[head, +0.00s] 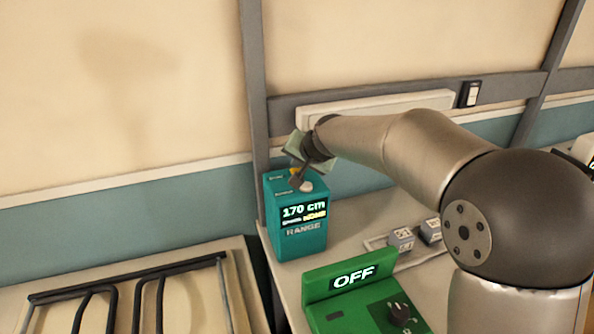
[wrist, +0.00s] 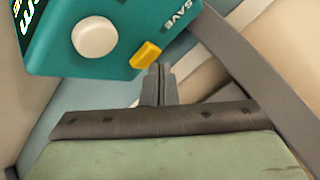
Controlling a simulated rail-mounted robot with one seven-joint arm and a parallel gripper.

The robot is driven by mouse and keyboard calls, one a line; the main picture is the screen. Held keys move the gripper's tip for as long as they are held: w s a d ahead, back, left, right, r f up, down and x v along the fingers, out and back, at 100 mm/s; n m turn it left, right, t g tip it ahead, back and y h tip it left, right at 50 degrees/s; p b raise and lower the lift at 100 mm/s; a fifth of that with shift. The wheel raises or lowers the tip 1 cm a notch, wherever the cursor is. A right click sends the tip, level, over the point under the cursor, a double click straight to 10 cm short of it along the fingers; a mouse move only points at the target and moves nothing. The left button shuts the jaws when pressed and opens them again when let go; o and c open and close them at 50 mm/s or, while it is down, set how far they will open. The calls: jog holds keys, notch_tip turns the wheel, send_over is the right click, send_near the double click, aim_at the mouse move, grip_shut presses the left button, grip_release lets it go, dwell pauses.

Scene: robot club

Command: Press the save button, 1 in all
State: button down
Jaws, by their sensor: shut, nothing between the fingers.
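A teal range box (head: 283,228) stands on the bench against the wall. Its display reads 170 cm. Its top carries a white round button (wrist: 95,37) and a yellow button (wrist: 145,54). The word SAVE is printed beside the yellow one in the wrist view. My gripper (wrist: 159,70) is shut and empty, its fingertips close by the yellow button; I cannot tell whether they touch it. In the head view my gripper (head: 297,182) is over the box top and partly hides the buttons. The white button (head: 306,186) shows beside the fingers.
A green box (head: 350,290) with an OFF display and a dark knob stands in front, to the right. Small grey blocks (head: 401,238) lie behind it. A black metal rack (head: 130,290) is at lower left. The wall and a grey post (head: 254,110) are close behind the range box.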

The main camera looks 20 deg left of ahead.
jog(key=shift+f+b, duration=0.45)
jog(key=shift+f, duration=0.1)
dwell(0.4)
jog(key=shift+r, duration=0.15)
jog(key=shift+r+p, duration=0.65)
jog(key=shift+r, duration=0.15)
jog(key=shift+r+p, duration=1.85)
jog(key=shift+r, duration=0.75)
jog(key=shift+f, duration=0.1)
